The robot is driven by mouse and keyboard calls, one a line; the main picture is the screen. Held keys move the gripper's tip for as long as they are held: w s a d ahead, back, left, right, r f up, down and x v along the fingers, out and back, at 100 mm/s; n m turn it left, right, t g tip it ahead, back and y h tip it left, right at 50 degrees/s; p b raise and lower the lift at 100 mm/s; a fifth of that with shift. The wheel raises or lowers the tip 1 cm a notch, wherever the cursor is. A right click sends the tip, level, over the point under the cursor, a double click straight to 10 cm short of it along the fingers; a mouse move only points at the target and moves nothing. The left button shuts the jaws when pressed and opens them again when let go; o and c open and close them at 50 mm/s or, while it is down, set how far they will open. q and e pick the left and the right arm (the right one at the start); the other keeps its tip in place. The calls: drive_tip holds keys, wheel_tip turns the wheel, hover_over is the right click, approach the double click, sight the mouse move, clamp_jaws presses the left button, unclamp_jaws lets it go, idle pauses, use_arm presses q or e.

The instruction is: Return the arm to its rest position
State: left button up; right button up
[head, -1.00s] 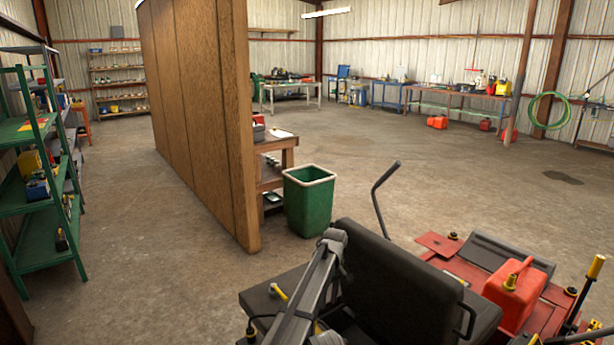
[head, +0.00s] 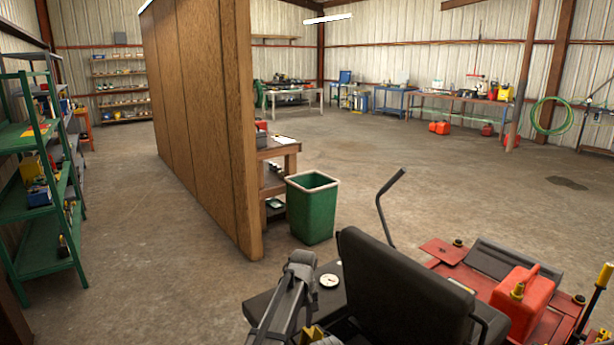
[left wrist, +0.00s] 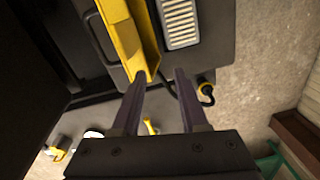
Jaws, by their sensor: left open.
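My left arm (head: 287,300) comes up from the bottom of the head view, folded low beside the black seat of a red mower. The jaws of my left gripper (left wrist: 160,76) show in the left wrist view, apart and with nothing held between them. In that view a yellow bar (left wrist: 128,38) and a slotted grey plate (left wrist: 180,22) on a dark surface lie beyond the fingertips. I cannot tell whether the fingers touch the yellow bar. My right gripper does not show.
The mower's seat (head: 405,295) and red fuel can (head: 525,300) are close at the lower right. A green bin (head: 312,212) stands by the brown partition (head: 205,130). Green shelves (head: 40,265) stand at the left. Floor left of the partition is clear.

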use_arm(q)
drive_tip(key=s+a+m+t, duration=0.1)
drive_tip(key=s+a+m, duration=0.2)
drive_tip(key=s+a, duration=0.65)
drive_tip(key=s+a+m, duration=0.2)
drive_tip(key=s+a, duration=0.4)
drive_tip(key=s, duration=0.7)
drive_tip(key=s+d+m, duration=0.2)
drive_tip(key=s+d, duration=0.1)
drive_tip(key=d, duration=0.2)
drive_tip(key=s+d+r+m+g+p, duration=0.1)
drive_tip(key=s+d+m, duration=0.1)
drive_tip(key=d, duration=0.4)
drive_tip(key=shift+s+r+y, duration=0.2)
drive_tip(key=shift+s+y, duration=0.2)
drive_tip(key=shift+s, duration=0.35)
drive_tip(key=shift+d, duration=0.1)
